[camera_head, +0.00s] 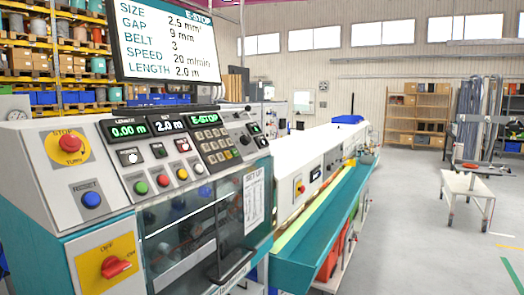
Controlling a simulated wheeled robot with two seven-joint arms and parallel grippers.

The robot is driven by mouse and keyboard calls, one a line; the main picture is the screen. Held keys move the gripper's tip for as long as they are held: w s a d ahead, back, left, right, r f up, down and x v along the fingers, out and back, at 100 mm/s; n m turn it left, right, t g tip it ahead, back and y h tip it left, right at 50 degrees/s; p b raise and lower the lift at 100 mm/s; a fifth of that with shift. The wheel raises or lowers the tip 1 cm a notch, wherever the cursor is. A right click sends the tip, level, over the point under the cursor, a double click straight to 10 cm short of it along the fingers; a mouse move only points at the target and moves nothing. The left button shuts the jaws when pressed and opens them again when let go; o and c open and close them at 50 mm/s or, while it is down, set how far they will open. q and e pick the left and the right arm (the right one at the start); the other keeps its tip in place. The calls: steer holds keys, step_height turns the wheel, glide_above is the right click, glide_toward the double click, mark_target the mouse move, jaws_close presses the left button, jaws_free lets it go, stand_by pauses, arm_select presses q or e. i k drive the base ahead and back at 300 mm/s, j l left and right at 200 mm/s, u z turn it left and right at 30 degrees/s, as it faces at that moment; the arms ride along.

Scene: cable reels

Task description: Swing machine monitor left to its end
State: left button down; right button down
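The machine monitor (165,42) stands above the control panel at the upper left. Its screen faces me, slightly turned, and reads size, gap, belt, speed and length, with an E-STOP label at its top right. Its top edge is cut off by the frame. Its mount is mostly hidden behind the console (150,135). Neither of my grippers shows in the head view.
The console carries a red stop button (73,146), a blue reset button (91,200), a red rotary switch (115,266) and a keypad (211,139). A long machine bed (325,215) runs back to the right. A white cart (466,190) stands on open floor at right.

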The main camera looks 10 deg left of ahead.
mark_target(165, 41)
steer(key=i+u, duration=0.15)
steer(key=i, duration=0.8)
